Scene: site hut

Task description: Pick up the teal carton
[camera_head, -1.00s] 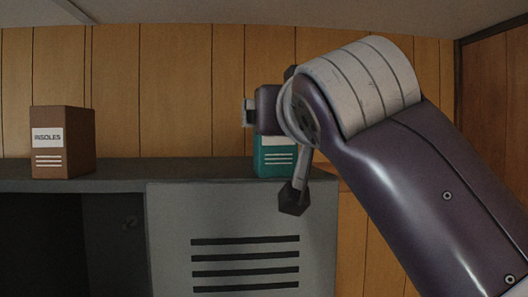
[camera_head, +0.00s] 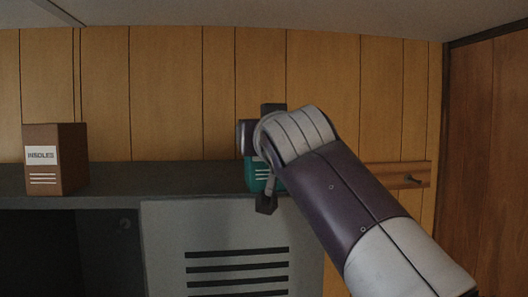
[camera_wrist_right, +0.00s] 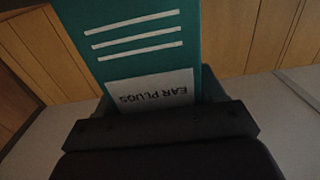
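The teal carton (camera_head: 258,178) stands upright on the dark cabinet top in the head view, partly hidden behind my right wrist. In the right wrist view the teal carton (camera_wrist_right: 140,45) appears upside down and close, with white stripes and a white "EAR PLUGS" label. My right gripper (camera_head: 248,138) is at the carton, mostly hidden by its own arm. In the wrist view a dark gripper body (camera_wrist_right: 160,125) crosses below the label. The fingers do not show clearly, so I cannot tell whether they touch the carton. My left gripper is in no view.
A brown "INSOLES" carton (camera_head: 57,160) stands at the left on the cabinet top (camera_head: 160,178). The top is clear between the cartons. Below are a dark open bay (camera_head: 40,250) and a slotted grey panel (camera_head: 165,240). A wood-panelled wall is behind.

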